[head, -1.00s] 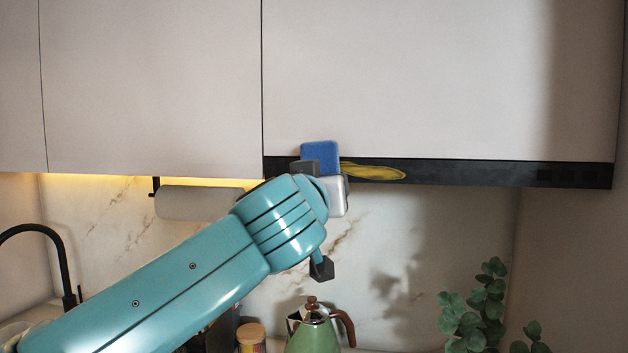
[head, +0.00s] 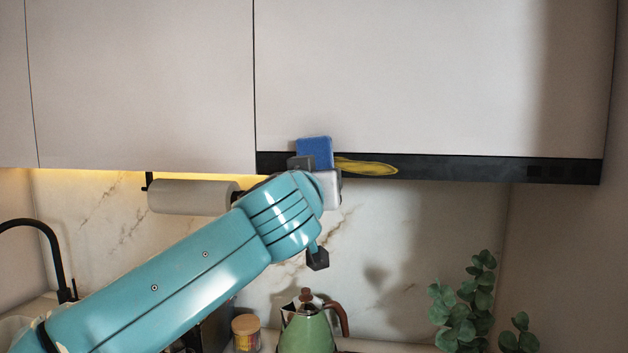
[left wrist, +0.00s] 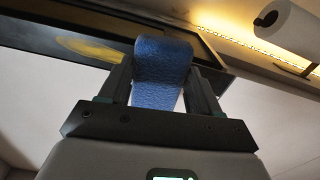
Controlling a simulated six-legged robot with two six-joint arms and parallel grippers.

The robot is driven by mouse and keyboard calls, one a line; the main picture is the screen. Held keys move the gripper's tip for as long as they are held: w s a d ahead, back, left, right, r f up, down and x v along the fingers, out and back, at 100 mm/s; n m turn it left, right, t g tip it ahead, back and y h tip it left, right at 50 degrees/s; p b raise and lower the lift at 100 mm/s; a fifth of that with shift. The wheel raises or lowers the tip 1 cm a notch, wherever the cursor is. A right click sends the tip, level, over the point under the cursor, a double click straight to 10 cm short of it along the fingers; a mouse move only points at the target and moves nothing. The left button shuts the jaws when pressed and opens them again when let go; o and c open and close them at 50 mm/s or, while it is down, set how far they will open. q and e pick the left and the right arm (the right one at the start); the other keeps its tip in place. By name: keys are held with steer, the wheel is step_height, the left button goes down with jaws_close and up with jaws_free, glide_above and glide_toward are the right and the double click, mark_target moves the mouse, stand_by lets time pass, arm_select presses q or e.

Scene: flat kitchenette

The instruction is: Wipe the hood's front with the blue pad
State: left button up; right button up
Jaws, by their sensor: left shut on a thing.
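The hood's front is a dark strip (head: 480,169) under the upper cabinets in the head view. A yellow smear (head: 366,167) lies on it, just right of the blue pad (head: 315,152). My left gripper (head: 302,164) is shut on the pad and holds it up at the left part of the strip. In the left wrist view the pad (left wrist: 162,72) sits between the two fingers, with the smear (left wrist: 88,48) beside it on the dark front (left wrist: 30,34). Whether the pad touches the strip I cannot tell. My right gripper is not in view.
A paper roll (head: 190,197) hangs under the cabinet, left of my wrist. Below stand a green kettle (head: 308,328), a lidded jar (head: 246,333) and a leafy plant (head: 468,306). A black tap (head: 40,232) is at the far left.

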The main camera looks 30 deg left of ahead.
arm_select(q)
steer(key=shift+x, duration=0.8)
steer(key=shift+d, duration=0.1)
